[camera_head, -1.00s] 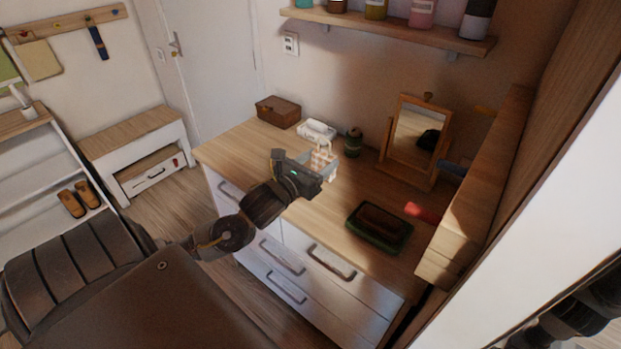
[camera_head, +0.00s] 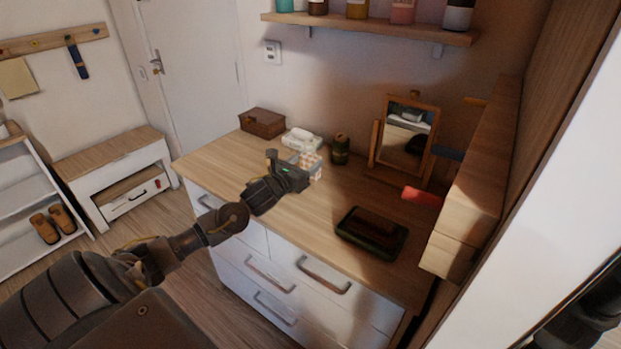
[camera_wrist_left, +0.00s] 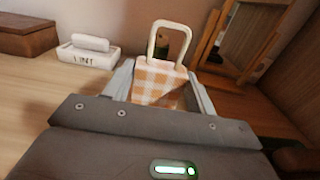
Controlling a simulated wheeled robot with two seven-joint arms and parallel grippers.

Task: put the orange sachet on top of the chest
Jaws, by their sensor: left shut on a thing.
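The orange sachet (camera_head: 312,161) is an orange-and-white checked pouch with a pale loop on top; it also shows in the left wrist view (camera_wrist_left: 160,80). My left gripper (camera_head: 304,170) is shut on it, with a finger on either side. The sachet is over the back part of the chest (camera_head: 290,222), a white drawer unit with a wooden top. Its lower edge is hidden by the gripper, so I cannot tell whether it touches the top. My right gripper is not in view.
A brown box (camera_head: 262,122), a white tissue-like box (camera_head: 301,139) and a dark green jar (camera_head: 340,149) stand along the back. A tilting mirror (camera_head: 373,143), a red item (camera_head: 421,196) and a dark green tray (camera_head: 346,230) are to the right. The front-left top is clear.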

